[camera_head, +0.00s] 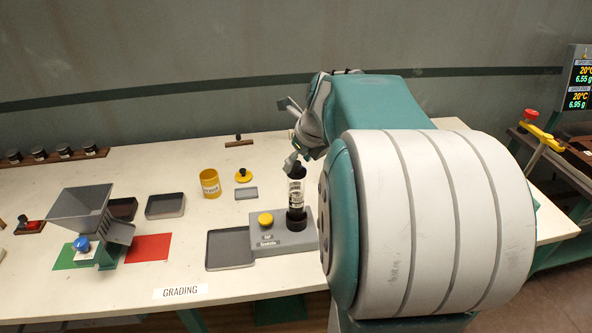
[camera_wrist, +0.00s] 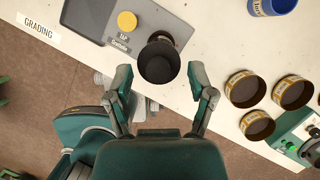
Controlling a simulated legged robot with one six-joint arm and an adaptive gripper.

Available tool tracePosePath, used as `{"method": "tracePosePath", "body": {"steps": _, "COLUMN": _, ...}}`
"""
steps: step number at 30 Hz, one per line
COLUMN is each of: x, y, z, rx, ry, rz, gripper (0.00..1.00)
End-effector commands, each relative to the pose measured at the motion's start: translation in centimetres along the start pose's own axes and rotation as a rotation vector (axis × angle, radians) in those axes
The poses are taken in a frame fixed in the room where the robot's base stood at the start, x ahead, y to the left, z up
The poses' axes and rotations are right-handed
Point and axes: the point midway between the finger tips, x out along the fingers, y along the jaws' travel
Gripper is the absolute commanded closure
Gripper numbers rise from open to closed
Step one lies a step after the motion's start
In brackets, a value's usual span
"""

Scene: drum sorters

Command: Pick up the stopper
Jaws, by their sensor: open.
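A dark round piece, which looks like the stopper (camera_head: 298,172), sits on top of an upright clear tube (camera_head: 295,192) on a grey device (camera_head: 265,238). In the wrist view the stopper (camera_wrist: 159,62) shows as a dark, hollow-looking round top, centred ahead of the fingers. My gripper (camera_head: 290,133) is open and empty, above and beside the tube top. In the wrist view my gripper (camera_wrist: 159,76) has one finger to each side of the stopper, with gaps showing. I cannot tell how far below the fingertips the stopper is. My arm hides the table to the right.
The device carries a yellow button (camera_head: 265,219) and adjoins a dark tray (camera_head: 231,248). A yellow cup (camera_head: 210,183) and a yellow knobbed disc (camera_head: 243,175) stand behind. A grey hopper (camera_head: 80,205) is at left. Several round open tins (camera_wrist: 243,89) lie at right in the wrist view.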

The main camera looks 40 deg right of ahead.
Motion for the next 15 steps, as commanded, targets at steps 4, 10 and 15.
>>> {"method": "tracePosePath", "body": {"steps": 4, "x": 1.17, "y": 0.04, "z": 0.01, "rx": -0.001, "ry": 0.0, "rz": 0.0, "gripper": 0.29}}
{"method": "tracePosePath", "body": {"steps": 10, "x": 1.19, "y": 0.02, "z": 0.02, "rx": -0.001, "ry": -0.001, "rz": -0.001, "gripper": 0.29}}
{"method": "tracePosePath", "body": {"steps": 15, "x": 1.16, "y": 0.02, "z": 0.02, "rx": -0.001, "ry": -0.001, "rz": -0.001, "gripper": 1.0}}
